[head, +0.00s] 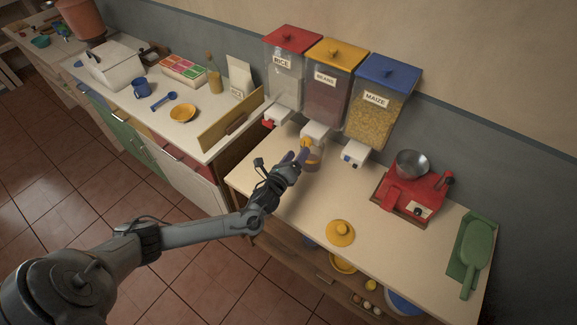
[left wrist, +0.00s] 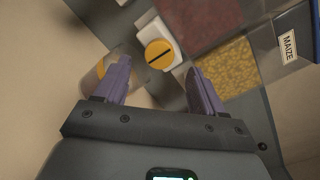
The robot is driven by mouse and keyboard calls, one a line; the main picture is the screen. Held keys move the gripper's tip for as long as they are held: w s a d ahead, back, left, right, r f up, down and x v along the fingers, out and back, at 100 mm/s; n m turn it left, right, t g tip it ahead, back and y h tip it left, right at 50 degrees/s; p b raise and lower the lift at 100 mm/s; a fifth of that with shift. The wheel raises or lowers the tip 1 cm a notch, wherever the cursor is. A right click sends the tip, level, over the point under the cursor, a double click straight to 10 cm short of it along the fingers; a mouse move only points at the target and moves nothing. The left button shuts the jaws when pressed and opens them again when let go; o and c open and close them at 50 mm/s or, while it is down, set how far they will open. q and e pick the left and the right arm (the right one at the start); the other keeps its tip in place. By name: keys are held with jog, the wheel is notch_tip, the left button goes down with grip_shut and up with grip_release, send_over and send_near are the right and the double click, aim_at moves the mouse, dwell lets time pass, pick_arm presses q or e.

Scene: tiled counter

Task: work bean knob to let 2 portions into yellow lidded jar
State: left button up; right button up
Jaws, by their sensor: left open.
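The bean dispenser (head: 325,88), with a yellow lid and a BEANS label, stands between the rice and maize dispensers. Its round yellow knob (head: 306,142) sits on a white spout block (head: 316,131). In the left wrist view the knob (left wrist: 160,54) shows a dark slot. My left gripper (head: 298,157) is open in front of it, purple fingers to either side and apart from it. A clear jar (head: 314,162) stands below the spout, partly hidden by the gripper. The jar (left wrist: 101,70) is also behind one finger in the left wrist view. A yellow lid (head: 340,232) lies on the counter.
The rice dispenser (head: 286,82) and maize dispenser (head: 379,105) flank the beans. A red scale with a metal bowl (head: 411,165) and a green scoop (head: 473,248) on a green tray stand at right. The counter around the yellow lid is clear.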

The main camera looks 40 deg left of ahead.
pick_arm(q)
jog(key=v, duration=0.6)
dwell(0.7)
